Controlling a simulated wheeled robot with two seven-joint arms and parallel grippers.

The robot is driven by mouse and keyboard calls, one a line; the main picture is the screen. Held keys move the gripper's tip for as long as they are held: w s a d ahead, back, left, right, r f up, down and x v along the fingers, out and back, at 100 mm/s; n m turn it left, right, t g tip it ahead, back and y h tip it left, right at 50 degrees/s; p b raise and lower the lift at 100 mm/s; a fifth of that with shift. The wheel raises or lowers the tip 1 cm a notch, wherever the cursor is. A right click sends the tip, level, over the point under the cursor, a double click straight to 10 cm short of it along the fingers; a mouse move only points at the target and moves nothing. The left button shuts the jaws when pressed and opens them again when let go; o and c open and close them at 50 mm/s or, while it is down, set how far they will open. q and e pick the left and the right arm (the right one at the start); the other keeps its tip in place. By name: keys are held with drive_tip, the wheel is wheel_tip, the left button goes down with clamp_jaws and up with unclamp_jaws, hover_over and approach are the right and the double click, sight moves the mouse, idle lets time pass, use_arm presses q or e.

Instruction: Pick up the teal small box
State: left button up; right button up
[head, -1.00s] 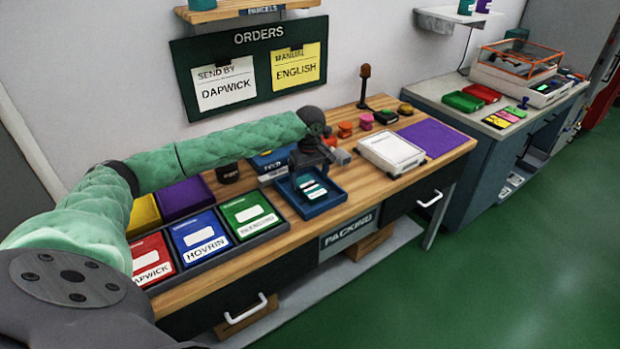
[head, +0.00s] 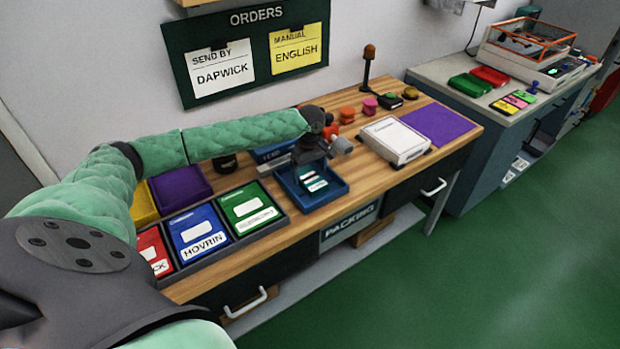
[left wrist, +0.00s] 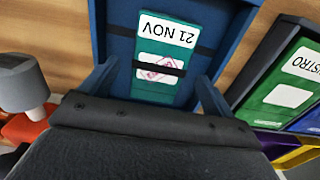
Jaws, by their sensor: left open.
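The teal small box (head: 315,184) lies in a blue tray (head: 334,196) on the wooden bench. In the left wrist view the teal box (left wrist: 172,50) shows a white "21 NOV" label, a dark band and a pink stamp mark. My left gripper (head: 312,166) is above the tray, over its back part, and partly hides the tray in the head view. It is open, with nothing held. In the left wrist view the box lies ahead of the dark gripper body, between its spread fingers. Whether the fingers touch the box cannot be told. My right gripper is not in view.
Left of the tray is a rack with green (head: 246,208), blue (head: 198,234) and red boxes. A white device (head: 396,139) and a purple mat (head: 434,124) are to the right. Orange and pink items (head: 347,114) stand behind. An orders board (head: 246,54) hangs on the wall.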

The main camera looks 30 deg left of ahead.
use_arm(q)
drive_tip(key=shift+f, duration=1.15)
drive_tip(key=shift+c, duration=0.9)
drive_tip(key=c, duration=1)
drive_tip(key=shift+c, duration=0.2)
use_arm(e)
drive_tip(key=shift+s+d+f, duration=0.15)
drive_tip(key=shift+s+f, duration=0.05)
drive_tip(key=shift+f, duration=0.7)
use_arm(q)
drive_tip(key=shift+r, duration=0.1)
